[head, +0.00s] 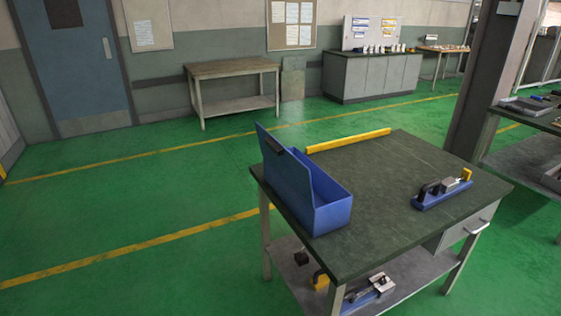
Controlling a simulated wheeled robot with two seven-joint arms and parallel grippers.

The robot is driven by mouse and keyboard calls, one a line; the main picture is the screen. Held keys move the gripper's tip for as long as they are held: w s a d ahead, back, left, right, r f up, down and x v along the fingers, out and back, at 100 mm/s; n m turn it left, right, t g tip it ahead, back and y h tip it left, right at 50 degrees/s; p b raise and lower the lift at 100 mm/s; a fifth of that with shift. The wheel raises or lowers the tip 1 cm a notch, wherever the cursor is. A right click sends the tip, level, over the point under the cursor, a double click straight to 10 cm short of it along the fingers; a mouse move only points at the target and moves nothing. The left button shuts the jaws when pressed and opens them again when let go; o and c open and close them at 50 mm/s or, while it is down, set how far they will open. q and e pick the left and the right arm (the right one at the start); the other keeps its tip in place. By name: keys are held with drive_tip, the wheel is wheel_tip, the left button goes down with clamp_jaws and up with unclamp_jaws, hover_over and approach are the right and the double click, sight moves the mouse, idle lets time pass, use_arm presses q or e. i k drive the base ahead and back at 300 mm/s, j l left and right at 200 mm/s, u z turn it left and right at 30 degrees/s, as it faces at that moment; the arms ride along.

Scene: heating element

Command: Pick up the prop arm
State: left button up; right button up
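A long yellow bar (348,141) lies flat along the far left edge of the dark-topped workbench (385,215). It may be the prop arm, but I cannot tell for sure. A blue box (330,212) stands at the bench's left edge, its lid (285,172) raised and tilted back, with a dark part on the lid. The box's inside is mostly hidden. On the right side of the bench sits a blue holder (442,198) with dark and grey metal parts and a yellow tip. Neither of my grippers is in view.
The bench's lower shelf (415,275) holds another blue holder and small dark and yellow parts. A drawer (468,228) faces front right. A pillar (490,80) and another bench stand at right. Green floor (120,210) at left is clear.

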sight(443, 191)
drive_tip(key=i+l+u, duration=0.1)
drive_tip(key=l, duration=0.3)
drive_tip(key=i+l+u, duration=0.1)
drive_tip(key=i+l, duration=0.15)
drive_tip(key=l, duration=0.2)
drive_tip(key=i+l+u, duration=0.1)
drive_tip(key=l, duration=0.35)
drive_tip(key=i+l+u, duration=0.1)
drive_tip(key=l, duration=0.35)
drive_tip(key=i+l+u, duration=0.1)
drive_tip(key=l, duration=0.4)
drive_tip(key=i+l+u, duration=0.1)
drive_tip(key=l, duration=0.4)
drive_tip(key=i+l+u, duration=0.1)
drive_tip(key=l, duration=0.35)
drive_tip(key=i, duration=0.1)
